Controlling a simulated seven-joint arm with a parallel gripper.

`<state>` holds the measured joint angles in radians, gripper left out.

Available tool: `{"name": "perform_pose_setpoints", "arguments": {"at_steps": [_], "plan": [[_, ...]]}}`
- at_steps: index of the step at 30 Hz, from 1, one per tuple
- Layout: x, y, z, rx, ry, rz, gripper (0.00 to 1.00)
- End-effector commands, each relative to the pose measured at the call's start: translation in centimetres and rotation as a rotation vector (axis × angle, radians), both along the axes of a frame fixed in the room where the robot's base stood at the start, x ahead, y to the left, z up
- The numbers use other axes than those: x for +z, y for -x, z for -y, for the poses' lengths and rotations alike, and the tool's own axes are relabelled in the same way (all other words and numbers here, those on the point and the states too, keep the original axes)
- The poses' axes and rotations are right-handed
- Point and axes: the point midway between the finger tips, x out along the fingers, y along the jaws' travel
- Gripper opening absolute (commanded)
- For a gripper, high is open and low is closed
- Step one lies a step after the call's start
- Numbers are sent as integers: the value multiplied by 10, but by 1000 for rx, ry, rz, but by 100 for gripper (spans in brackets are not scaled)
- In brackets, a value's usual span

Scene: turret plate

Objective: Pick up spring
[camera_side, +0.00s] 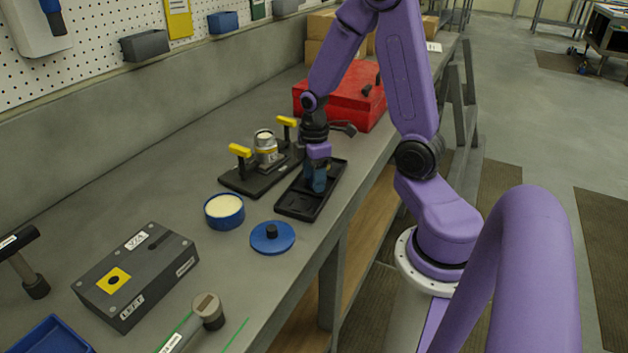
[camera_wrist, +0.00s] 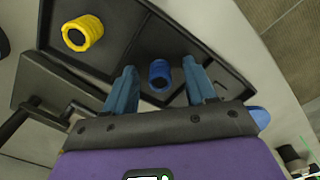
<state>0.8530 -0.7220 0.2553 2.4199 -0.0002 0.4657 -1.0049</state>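A blue ribbed cylinder, which looks like a spring (camera_wrist: 160,74), stands in a compartment of a black tray (camera_side: 293,205). A yellow ribbed cylinder (camera_wrist: 83,33), also spring-like, is in another compartment of the same tray. My gripper (camera_side: 316,187) points down at the tray, its blue fingers low over it. In the wrist view my gripper (camera_wrist: 160,85) is open, with one finger on each side of the blue spring. Gaps show between it and both fingers. In the side view my fingers and the tray wall hide the springs.
A dark fixture plate (camera_side: 240,184) with yellow-handled clamps stands close left of the tray. A red case (camera_side: 350,103) is behind. A blue tub (camera_side: 225,211) and blue lid (camera_side: 272,237) are in front. The bench edge runs close along the tray's right.

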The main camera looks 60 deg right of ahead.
Motion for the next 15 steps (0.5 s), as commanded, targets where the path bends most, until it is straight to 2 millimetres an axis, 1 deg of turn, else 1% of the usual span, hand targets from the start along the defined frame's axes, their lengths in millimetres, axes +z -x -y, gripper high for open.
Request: {"name": "perform_pose_setpoints", "arguments": {"at_steps": [1,2,3,5,15], "plan": [[0,0,0,0,0,0,42],[0,0,0,0,0,0,33],[0,0,0,0,0,0,20],[0,0,0,0,0,0,0],[1,0,0,1,0,0,0]]}}
